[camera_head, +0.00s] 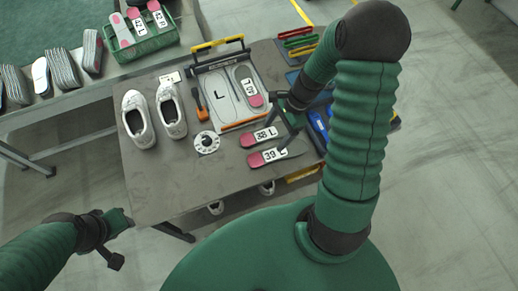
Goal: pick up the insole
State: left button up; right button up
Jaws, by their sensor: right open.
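Two insoles with pink heels and white labels lie on the grey table: the 38 L insole (262,135) and, just nearer to me, the 39 L insole (270,156). A third labelled insole (248,86) lies in the frame marked L (219,95). My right gripper (279,121) is open above the table's right part, close to the right ends of the two loose insoles. I cannot tell whether it touches them. My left gripper (122,240) is open and empty, off the table's near left corner.
A pair of white shoes (155,115) stands on the table's left, beside a round dial (206,142). Coloured trays (318,122) lie at the right. The table's front left is clear.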

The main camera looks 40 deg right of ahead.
send_near(257, 159)
notch_tip(257, 159, down, 3)
jog(key=shift+d+r+b, duration=0.1)
jog(key=shift+r+b, duration=0.1)
jog(key=shift+b, duration=0.1)
jog(key=a+f, duration=0.1)
jog(key=f, duration=0.1)
jog(key=a+f, duration=0.2)
jog(key=shift+w+a+f, duration=0.2)
jog(key=shift+a+f, duration=0.1)
jog(key=shift+f, duration=0.2)
jog(key=shift+w+d, duration=0.1)
jog(key=shift+d, duration=0.05)
jog(key=c, duration=1.4)
jog(key=shift+c, duration=0.2)
